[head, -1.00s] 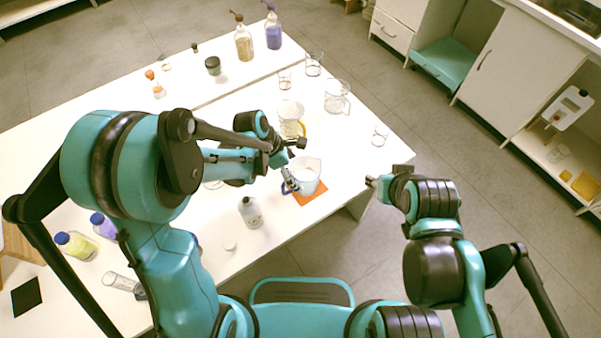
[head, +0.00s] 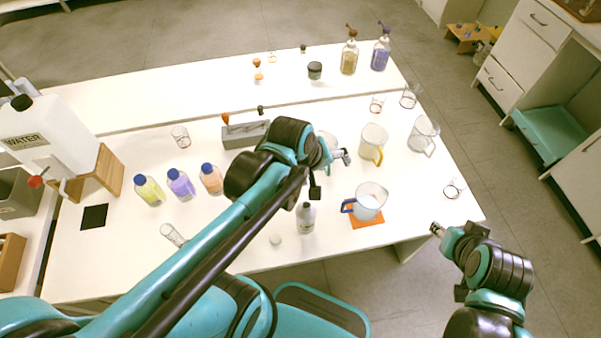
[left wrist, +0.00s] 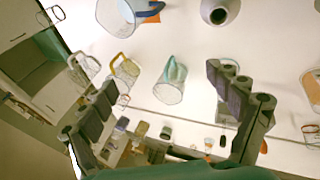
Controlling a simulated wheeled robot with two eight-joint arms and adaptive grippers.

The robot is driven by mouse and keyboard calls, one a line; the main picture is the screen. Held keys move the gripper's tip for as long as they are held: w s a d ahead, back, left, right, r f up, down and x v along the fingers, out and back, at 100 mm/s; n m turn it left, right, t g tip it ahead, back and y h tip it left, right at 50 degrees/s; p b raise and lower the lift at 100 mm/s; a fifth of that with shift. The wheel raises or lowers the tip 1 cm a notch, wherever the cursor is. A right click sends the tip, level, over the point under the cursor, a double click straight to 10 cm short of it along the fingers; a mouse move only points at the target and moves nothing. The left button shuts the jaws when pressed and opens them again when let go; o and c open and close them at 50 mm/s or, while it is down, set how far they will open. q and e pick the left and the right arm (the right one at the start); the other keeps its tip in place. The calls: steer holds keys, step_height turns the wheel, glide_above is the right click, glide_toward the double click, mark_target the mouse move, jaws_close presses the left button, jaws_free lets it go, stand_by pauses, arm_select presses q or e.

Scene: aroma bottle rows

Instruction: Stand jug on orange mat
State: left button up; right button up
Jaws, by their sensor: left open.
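A clear jug with a blue handle (head: 370,203) stands upright on the orange mat (head: 367,222), near the table's front right edge. The mat shows around its base. In the left wrist view the jug (left wrist: 115,14) and mat (left wrist: 152,7) are cut off by the top edge. My left gripper (head: 332,172) is open and empty, behind and left of the jug and apart from it. The left wrist view shows its spread fingers (left wrist: 165,108) with a green-handled jug (left wrist: 171,88) beyond them.
A yellow-handled jug (head: 373,143) and a clear-handled jug (head: 423,134) stand behind the mat. A grey bottle (head: 306,218) stands left of it. Several colour-filled bottles (head: 181,185) stand at left. The table front between bottle and mat is clear.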

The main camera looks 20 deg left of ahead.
arm_select(q)
steer(key=s+a+r+m+t+y, duration=0.1)
steer(key=s+a+m, duration=0.3)
steer(key=m, duration=0.4)
steer(key=shift+s+a+r+m+t+y, duration=0.25)
steer(key=shift+s+r+t+y, duration=0.2)
steer(key=shift+r+t, duration=0.3)
